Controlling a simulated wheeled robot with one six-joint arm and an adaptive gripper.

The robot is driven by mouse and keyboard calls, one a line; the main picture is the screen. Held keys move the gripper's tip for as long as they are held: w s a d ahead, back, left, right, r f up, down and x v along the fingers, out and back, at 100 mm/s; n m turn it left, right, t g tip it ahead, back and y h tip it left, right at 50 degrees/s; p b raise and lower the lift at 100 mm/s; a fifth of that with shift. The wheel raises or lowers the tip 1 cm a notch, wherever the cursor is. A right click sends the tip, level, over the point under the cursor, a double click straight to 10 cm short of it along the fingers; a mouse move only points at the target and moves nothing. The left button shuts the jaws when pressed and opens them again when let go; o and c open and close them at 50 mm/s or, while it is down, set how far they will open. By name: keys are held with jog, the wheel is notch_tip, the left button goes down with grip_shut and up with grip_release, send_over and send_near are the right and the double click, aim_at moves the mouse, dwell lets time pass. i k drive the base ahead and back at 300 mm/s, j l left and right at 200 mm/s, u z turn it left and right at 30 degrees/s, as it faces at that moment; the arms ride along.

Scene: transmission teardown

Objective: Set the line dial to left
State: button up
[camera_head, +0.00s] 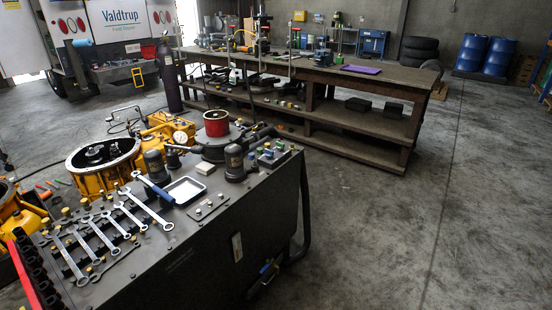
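I cannot make out which part is the line dial, and its setting cannot be read from here. A round white-faced gauge (180,137) sits on yellow equipment (160,130) behind the dark tool cart. A small dark plate with little knob-like parts (208,208) lies on the cart top, too small to read. Small green and coloured parts (270,155) stand at the cart's far right corner. My gripper is not in view.
The dark tool cart (190,265) fills the lower left, with several wrenches (100,235) and a white-lined tray (185,190). A long workbench (310,75) stands behind. Blue drums (485,55) stand far right. The concrete floor (440,220) at right is clear.

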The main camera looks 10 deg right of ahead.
aim_at(269, 154)
jog(key=i+j+z, duration=0.2)
jog(key=i+z, duration=0.2)
jog(key=i+j+z, duration=0.4)
jog(key=k+l, duration=0.05)
